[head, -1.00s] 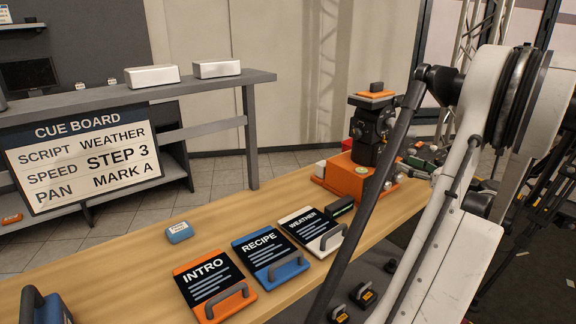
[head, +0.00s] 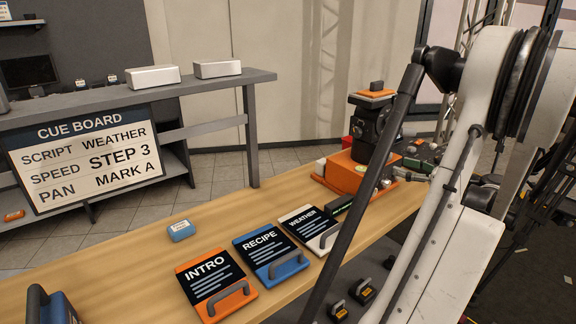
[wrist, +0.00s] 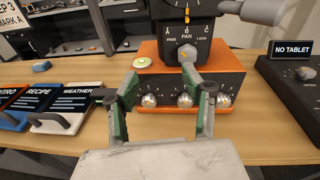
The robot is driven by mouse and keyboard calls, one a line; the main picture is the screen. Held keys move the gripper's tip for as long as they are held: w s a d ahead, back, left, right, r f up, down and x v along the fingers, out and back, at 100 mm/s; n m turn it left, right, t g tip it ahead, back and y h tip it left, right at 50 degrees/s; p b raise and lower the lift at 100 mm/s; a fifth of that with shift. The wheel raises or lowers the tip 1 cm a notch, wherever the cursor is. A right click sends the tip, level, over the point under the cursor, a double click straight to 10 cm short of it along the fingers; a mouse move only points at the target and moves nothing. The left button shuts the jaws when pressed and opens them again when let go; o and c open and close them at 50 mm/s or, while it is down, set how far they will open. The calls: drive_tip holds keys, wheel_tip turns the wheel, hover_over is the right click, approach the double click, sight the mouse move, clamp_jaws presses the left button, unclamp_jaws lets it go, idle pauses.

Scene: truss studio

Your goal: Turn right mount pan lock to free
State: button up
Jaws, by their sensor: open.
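The mount is a black head (wrist: 170,28) on an orange base (wrist: 230,80), at the far end of the table; it also shows in the head view (head: 345,175). Its face reads PAN, with FREE at the left and LOCK at the right. A grey pan lock knob (wrist: 187,53) sits below the lettering. Which mark it points to is unclear. My gripper (wrist: 160,76) is open and empty in front of the base, with its right fingertip just below the knob in the picture. I cannot tell whether they touch. In the head view my arm partly hides the mount.
Silver knobs (wrist: 185,100) line the base front between and beside my fingers. A grey handle (wrist: 256,10) juts out above right. Script tablets (head: 262,252) lie left on the table (head: 120,265). A NO TABLET box (wrist: 295,75) stands right. The cue board (head: 85,155) reads PAN MARK A.

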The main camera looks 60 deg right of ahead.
drive_tip(key=w+a+n+g+y, duration=0.1)
drive_tip(key=w+a+n+y, duration=0.1)
drive_tip(key=w+a, duration=0.4)
drive_tip(key=w+a+n+g+y+p, duration=0.1)
drive_tip(key=w+a+n, duration=0.4)
drive_tip(key=w, duration=0.8)
drive_tip(key=w+a+n+g+y+p, duration=0.1)
drive_tip(key=w+a+n+g+y, duration=0.1)
drive_tip(key=w+a, duration=0.6)
drive_tip(key=shift+w+a+r+n+g+y, duration=0.45)
drive_tip(key=shift+w+n+g, duration=0.25)
drive_tip(key=shift+w+n, duration=0.15)
